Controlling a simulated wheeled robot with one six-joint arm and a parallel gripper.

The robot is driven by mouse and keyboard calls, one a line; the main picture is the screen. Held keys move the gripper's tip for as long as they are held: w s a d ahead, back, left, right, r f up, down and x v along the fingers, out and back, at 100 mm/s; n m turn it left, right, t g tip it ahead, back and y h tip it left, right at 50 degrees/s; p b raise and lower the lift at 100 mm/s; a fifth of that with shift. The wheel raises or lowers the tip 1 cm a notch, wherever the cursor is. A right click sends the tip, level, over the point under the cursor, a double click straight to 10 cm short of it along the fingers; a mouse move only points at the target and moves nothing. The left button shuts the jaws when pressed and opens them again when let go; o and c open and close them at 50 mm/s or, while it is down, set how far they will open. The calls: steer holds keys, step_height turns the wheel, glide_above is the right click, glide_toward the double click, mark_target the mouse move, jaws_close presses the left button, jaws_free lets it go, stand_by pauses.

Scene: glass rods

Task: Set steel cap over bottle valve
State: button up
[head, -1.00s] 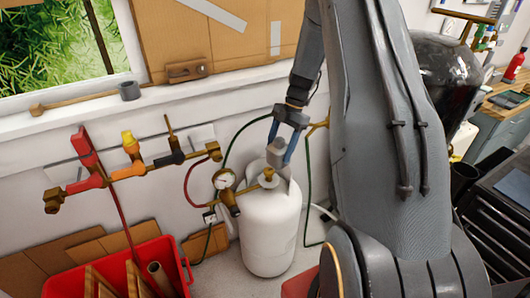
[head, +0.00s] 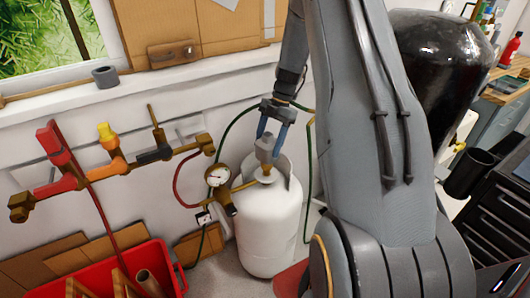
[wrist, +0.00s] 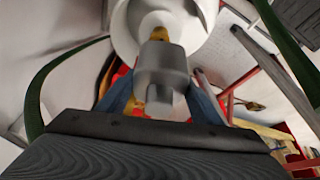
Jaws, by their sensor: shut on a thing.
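The steel cap (head: 265,150) is a grey stepped cylinder, held upright between the blue fingers of my gripper (head: 269,141). The wrist view also shows the cap (wrist: 162,70) between the fingers. The brass bottle valve (head: 265,174) stands on top of the white gas bottle (head: 268,228). The cap is right above the valve, roughly in line with it. In the wrist view the brass valve top (wrist: 158,34) shows just past the cap's end. I cannot tell whether they touch. The cap's inside is hidden.
The bottle's white collar (head: 291,167) rises close around the valve. A pressure gauge (head: 217,175) and brass regulator sit left of it. A brass manifold (head: 75,185) with coloured levers is on the wall. A red crate (head: 120,270) stands at lower left.

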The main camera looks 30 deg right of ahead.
steer(key=shift+w+f+b, duration=0.25)
steer(key=shift+f+b, duration=0.3)
steer(key=shift+f, duration=0.2)
steer(key=shift+w+f+b, duration=0.2)
steer(key=shift+f+b, duration=0.35)
steer(key=shift+f, duration=0.15)
steer(key=shift+f, duration=0.2)
steer(key=shift+f+b, duration=1.45)
steer(key=shift+f, duration=1.25)
steer(key=shift+f+b, duration=0.3)
steer(key=shift+f, duration=0.25)
steer(key=o, duration=0.9)
